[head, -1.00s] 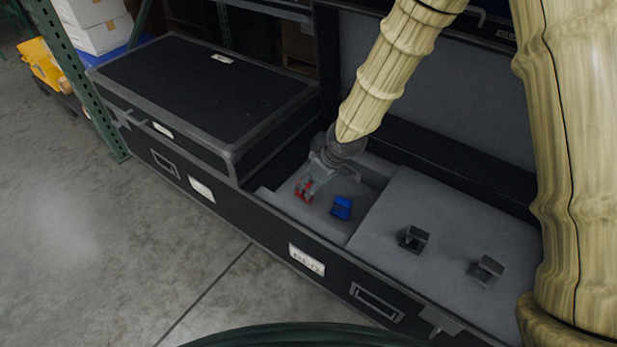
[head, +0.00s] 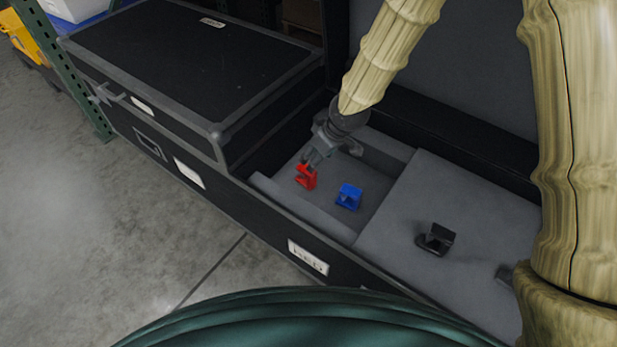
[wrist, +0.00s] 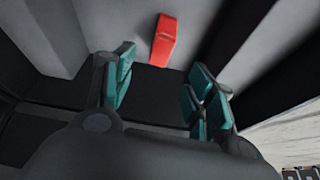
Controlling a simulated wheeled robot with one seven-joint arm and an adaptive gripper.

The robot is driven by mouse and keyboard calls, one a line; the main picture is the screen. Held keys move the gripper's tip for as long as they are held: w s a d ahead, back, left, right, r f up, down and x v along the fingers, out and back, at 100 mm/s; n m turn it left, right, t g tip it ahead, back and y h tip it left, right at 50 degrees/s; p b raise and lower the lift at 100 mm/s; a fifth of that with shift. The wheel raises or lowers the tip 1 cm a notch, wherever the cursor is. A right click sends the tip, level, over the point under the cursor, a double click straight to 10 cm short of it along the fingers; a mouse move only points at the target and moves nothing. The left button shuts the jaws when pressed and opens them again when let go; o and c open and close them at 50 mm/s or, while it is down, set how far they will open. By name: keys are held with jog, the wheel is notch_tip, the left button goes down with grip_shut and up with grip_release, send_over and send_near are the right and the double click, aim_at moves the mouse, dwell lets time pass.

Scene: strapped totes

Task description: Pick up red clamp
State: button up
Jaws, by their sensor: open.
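The red clamp (head: 306,177) sits in the grey recessed compartment of the open case, near its left end. In the wrist view the red clamp (wrist: 163,40) lies beyond the fingertips, roughly in line with the gap between them. My gripper (head: 313,160) is just behind and above the clamp in the head view, partly overlapping its upper edge. The wrist view shows my gripper (wrist: 160,85) open, with teal pads apart and nothing between them. Whether a fingertip touches the clamp cannot be told.
A blue clamp (head: 348,197) sits close to the right in the same compartment. A black clamp (head: 437,239) stands on the raised grey foam (head: 400,205), with another dark one partly hidden further right. Compartment walls and a closed black case (head: 190,65) border the left side.

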jog(key=b, duration=0.2)
send_over(308, 181)
jog(key=w+d, duration=0.1)
jog(key=f, duration=0.4)
jog(key=shift+w+f, duration=0.2)
jog(key=shift+f, duration=0.15)
jog(key=b+x, duration=0.1)
jog(key=x, duration=0.1)
jog(key=b+x, duration=0.1)
jog(key=x, duration=0.1)
jog(key=shift+s+d+f, duration=0.2)
jog(key=shift+d, duration=0.05)
jog(key=shift+w+a+f, duration=0.15)
jog(key=shift+w+f, duration=0.05)
jog(key=shift+f, duration=0.2)
grip_shut()
